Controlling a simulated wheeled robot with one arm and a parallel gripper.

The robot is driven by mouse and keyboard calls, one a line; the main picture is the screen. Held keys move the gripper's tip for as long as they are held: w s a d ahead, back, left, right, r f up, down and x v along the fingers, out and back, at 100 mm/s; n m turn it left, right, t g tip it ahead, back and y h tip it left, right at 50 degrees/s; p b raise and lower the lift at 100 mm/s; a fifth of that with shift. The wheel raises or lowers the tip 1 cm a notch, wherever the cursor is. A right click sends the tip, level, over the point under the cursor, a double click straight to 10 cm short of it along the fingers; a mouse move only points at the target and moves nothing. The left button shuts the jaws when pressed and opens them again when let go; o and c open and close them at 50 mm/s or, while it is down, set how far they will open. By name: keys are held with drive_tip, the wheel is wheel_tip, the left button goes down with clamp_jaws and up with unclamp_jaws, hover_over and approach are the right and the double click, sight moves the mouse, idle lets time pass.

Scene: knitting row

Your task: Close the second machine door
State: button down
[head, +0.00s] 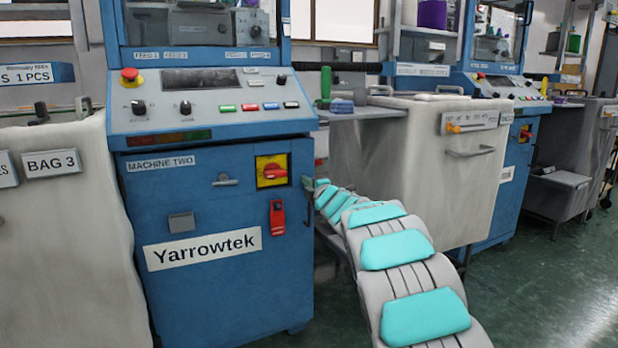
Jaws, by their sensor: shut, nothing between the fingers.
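The blue machine labelled MACHINE TWO (162,163) stands left of centre. Its lower front door (215,290) bears a Yarrowtek label, a grey latch (226,181) and a red tag (277,218). The door looks flush or nearly flush with the machine; I cannot tell whether a narrow gap remains along its right edge. A dark handle (308,200) is at that edge. My arm, grey with turquoise pads, reaches from the lower right to this edge. My gripper (310,184) is small, shut and empty beside the handle; I cannot tell whether it touches the door.
A large pale bin (440,165) with a handle stands right of my arm, before another blue machine (510,180). A side shelf (365,112) sticks out behind my arm. Green floor (550,290) is clear at right.

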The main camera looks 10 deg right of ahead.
sight(303, 185)
drive_tip(key=w+p, duration=0.1)
drive_tip(key=p, duration=0.1)
drive_tip(key=w+p, duration=0.1)
drive_tip(key=shift+w+a+r+y, duration=0.2)
drive_tip(key=shift+w+r+y, duration=0.1)
drive_tip(key=shift+y, duration=0.1)
drive_tip(key=shift+w+a+n+p, duration=0.1)
drive_tip(key=shift+w+n+p, duration=0.2)
drive_tip(key=shift+p, duration=0.1)
drive_tip(key=shift+w+r+y+p, duration=0.15)
drive_tip(key=shift+y+p, duration=0.15)
drive_tip(key=shift+p, duration=0.25)
